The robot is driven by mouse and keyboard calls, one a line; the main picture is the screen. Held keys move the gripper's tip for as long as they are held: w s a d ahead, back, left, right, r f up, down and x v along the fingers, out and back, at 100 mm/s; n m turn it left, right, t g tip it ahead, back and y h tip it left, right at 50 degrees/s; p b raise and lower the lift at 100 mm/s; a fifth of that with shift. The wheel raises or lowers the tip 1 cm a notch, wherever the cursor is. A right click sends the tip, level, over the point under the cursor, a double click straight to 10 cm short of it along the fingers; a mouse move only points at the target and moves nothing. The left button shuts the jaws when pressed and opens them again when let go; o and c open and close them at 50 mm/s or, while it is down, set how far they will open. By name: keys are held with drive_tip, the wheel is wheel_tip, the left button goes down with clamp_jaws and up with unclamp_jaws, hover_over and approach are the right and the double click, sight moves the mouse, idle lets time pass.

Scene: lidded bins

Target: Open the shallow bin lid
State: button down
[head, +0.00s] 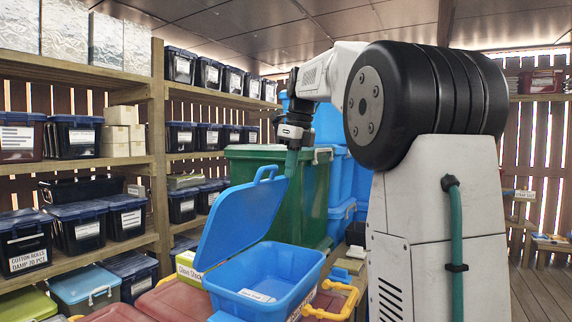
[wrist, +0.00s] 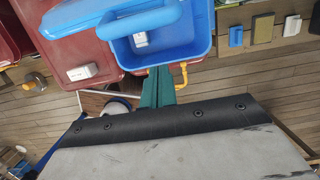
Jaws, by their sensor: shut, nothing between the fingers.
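The shallow blue bin (head: 300,262) sits on top of other bins at the lower middle of the head view, with a label lying on its inside floor. Its blue lid (head: 237,222) stands raised and leaning to the left, with a loop handle (head: 270,173) at its top edge. My gripper (head: 291,170) points down just right of that handle, its teal fingers shut and empty. In the wrist view the fingers (wrist: 159,72) overlap the near rim of the blue bin (wrist: 195,45), and the lid (wrist: 75,14) lies to the left. I cannot tell whether the fingers touch anything.
A green lidded bin (head: 258,158) stands behind the lid, beside stacked blue bins (head: 340,180). Dark red lids (head: 172,300) lie around the blue bin, and a yellow handle (head: 340,298) is at its right. Shelves of dark bins (head: 75,136) line the left wall.

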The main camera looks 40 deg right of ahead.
wheel_tip(320, 180, up, 10)
drive_tip(key=shift+w+a, duration=0.2)
drive_tip(key=shift+w, duration=0.25)
wheel_tip(320, 180, down, 7)
drive_tip(key=n, duration=0.8)
drive_tip(key=s+a+f+n, duration=0.4)
drive_tip(key=a+f+n, duration=0.3)
drive_tip(key=f+n, duration=0.15)
drive_tip(key=s+a+f+n, duration=0.7)
drive_tip(key=s+a+f, duration=0.1)
drive_tip(key=s, duration=0.4)
drive_tip(key=s+a+f+n, duration=0.8)
drive_tip(key=s+a+f, duration=0.1)
drive_tip(key=s+f, duration=0.2)
drive_tip(key=shift+s+f+g+h, duration=0.2)
drive_tip(key=shift+s+g+h, duration=0.15)
drive_tip(key=shift+s, duration=0.25)
